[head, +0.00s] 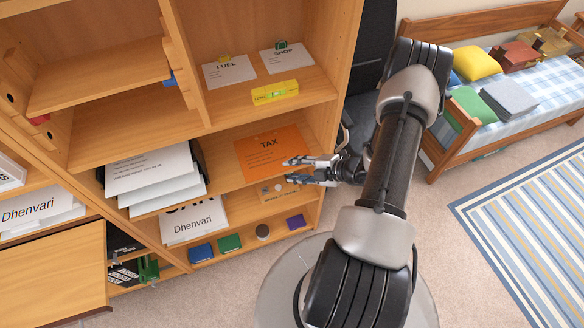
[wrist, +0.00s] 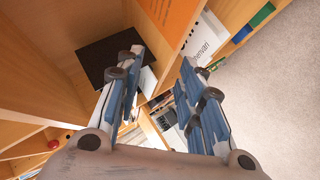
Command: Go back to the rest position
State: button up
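My gripper (head: 291,170) is in front of the bookcase (head: 222,120), at the height of the shelf with the orange TAX folder (head: 268,150). In the head view its two fingers point left and are apart, with nothing between them. In the wrist view the gripper (wrist: 158,72) also shows open and empty, with the orange folder (wrist: 172,18) beyond it at the top.
The shelves hold a stack of papers (head: 155,178), a yellow level (head: 275,91), and FUEL (head: 229,71) and SHOP (head: 286,58) sheets. A daybed (head: 500,85) and striped rug (head: 530,230) lie to the right, with bare carpet between.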

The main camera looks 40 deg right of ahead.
jog(key=shift+p+v, duration=0.35)
jog(key=shift+v, duration=0.75)
jog(key=w+a+r+n+g+y+b, duration=0.25)
jog(key=a+r+n+g+b, duration=0.2)
jog(key=a+r+n, duration=1.05)
jog(key=s+a+r+n+g+h+b, duration=0.1)
jog(key=s+a+r+n+g+h, duration=0.25)
jog(key=n, duration=0.75)
jog(key=s+a+r+n+g+b, duration=0.15)
jog(key=s+r+n, duration=0.4)
jog(key=n, duration=0.65)
jog(key=s+r+n+t+h+b, duration=0.3)
jog(key=s+n, duration=0.5)
jog(key=n, duration=0.7)
jog(key=shift+r+n+t+h, duration=0.4)
jog(key=shift+t+h, duration=0.15)
jog(key=shift+h, duration=0.35)
